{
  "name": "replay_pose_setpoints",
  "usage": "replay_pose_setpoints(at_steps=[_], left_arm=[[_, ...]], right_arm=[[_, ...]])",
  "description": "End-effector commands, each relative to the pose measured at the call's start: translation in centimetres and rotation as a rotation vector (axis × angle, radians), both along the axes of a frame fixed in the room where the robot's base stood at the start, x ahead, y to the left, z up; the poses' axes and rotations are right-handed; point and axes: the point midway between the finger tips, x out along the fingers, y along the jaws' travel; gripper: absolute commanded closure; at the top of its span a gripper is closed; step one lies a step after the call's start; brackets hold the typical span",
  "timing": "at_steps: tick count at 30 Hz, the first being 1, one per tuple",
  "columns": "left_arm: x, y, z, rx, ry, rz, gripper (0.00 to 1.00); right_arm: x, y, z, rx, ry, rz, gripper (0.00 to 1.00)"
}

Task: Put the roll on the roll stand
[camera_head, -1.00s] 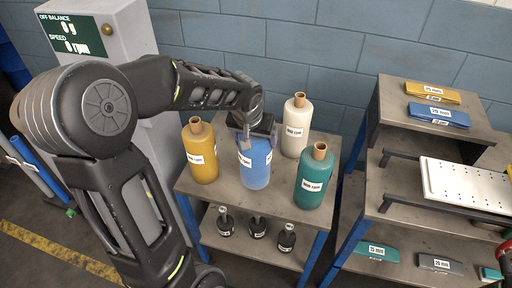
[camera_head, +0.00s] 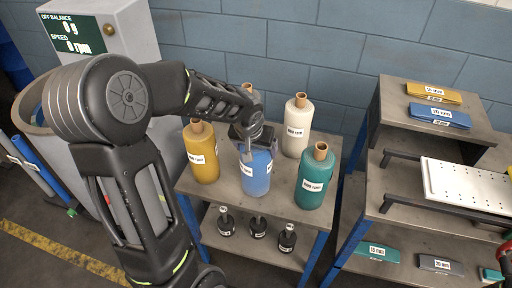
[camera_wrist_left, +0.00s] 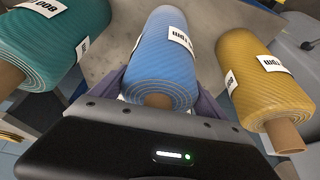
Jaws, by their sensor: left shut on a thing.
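My left gripper (camera_head: 258,138) is shut on the blue roll (camera_head: 257,176), holding it near its top end. The blue roll stands roughly upright over the top of a grey metal shelf unit (camera_head: 232,202). I cannot tell whether its base touches the surface. In the left wrist view the blue roll (camera_wrist_left: 168,50) lies between the fingers (camera_wrist_left: 160,88), with its core end facing the gripper. A yellow roll (camera_head: 203,160) stands to its left, a teal roll (camera_head: 314,185) to its right and a white roll (camera_head: 296,138) behind. I cannot identify a separate roll stand.
Several dark bottle-like items (camera_head: 257,228) sit on the lower shelf. A second unit at right holds yellow and blue labelled blocks (camera_head: 440,115) and a white perforated plate (camera_head: 466,184). A grey machine (camera_head: 115,30) and an open tub (camera_head: 35,110) stand at left.

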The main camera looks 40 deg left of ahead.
Motion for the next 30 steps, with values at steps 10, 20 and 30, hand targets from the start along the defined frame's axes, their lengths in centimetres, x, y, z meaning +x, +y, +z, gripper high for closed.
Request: replay_pose_setpoints(at_steps=[10,20,30], left_arm=[[0.0,0.0,-0.2,0.000,0.000,0.000,0.00],[-0.1,0.0,0.5,0.001,-0.002,0.000,0.00],[-2.2,-0.8,6.0,0.001,-0.006,0.001,0.00]], right_arm=[[0.0,0.0,-0.2,0.001,-0.001,0.001,0.00],[0.0,0.0,0.1,0.000,0.000,0.000,0.00],[0.0,0.0,-0.1,0.000,0.000,0.000,0.00]])
